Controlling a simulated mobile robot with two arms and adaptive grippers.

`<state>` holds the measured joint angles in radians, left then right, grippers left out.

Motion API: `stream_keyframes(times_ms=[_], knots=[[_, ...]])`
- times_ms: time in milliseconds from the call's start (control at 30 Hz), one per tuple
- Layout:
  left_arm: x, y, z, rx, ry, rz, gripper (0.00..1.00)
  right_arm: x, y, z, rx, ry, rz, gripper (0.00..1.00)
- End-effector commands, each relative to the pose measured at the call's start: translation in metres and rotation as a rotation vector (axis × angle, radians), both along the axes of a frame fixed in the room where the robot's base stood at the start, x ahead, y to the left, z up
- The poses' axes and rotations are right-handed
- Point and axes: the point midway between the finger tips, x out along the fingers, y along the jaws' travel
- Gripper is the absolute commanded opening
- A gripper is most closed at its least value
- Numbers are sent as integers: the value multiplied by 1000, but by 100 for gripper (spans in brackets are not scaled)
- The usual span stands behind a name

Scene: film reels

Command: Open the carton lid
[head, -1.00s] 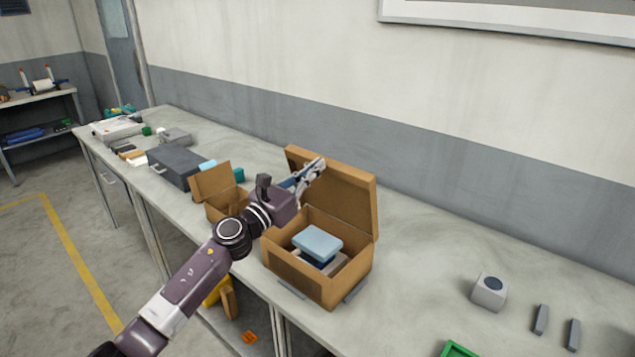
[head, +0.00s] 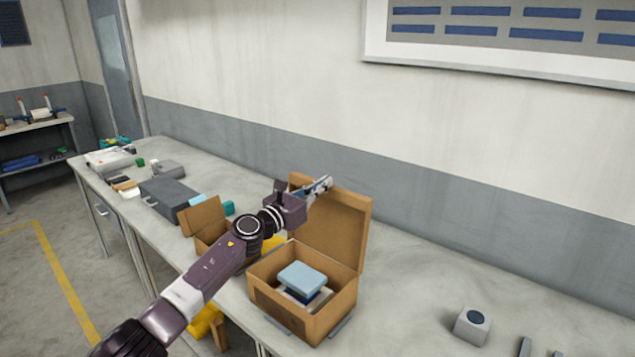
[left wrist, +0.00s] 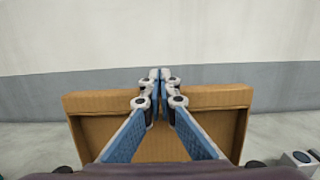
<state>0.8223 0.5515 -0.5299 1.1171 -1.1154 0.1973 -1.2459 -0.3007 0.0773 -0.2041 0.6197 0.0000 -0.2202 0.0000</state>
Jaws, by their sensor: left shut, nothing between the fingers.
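The brown carton (head: 326,319) stands on the bench with a light blue box (head: 302,279) and other items inside it. Its lid (head: 339,224) stands upright at the back of the carton, open. My left gripper (head: 326,184) is shut and empty, at the upper left part of the lid's inner face. In the left wrist view, my left gripper (left wrist: 160,74) has its fingertips together in front of the lid (left wrist: 222,120), near its top edge. I cannot tell whether the tips touch it. My right gripper is not in view.
A smaller open carton (head: 202,217) stands left of the carton, with a dark grey case (head: 168,199) beyond it. A grey block with a dark round top (head: 472,325) lies to the right. The bench between the carton and this block is clear.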

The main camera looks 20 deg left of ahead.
Motion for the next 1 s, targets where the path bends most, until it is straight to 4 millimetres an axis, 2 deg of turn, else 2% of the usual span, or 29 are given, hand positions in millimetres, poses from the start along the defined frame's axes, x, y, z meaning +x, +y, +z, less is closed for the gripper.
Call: stream_keyframes(times_ms=[433,867,1000], knots=[[9,-3,0,2,-1,0,0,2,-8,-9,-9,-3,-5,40],[9,-3,1,1,-1,1,0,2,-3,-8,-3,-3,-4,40],[8,1,10,1,-2,1,0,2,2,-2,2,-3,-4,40]])
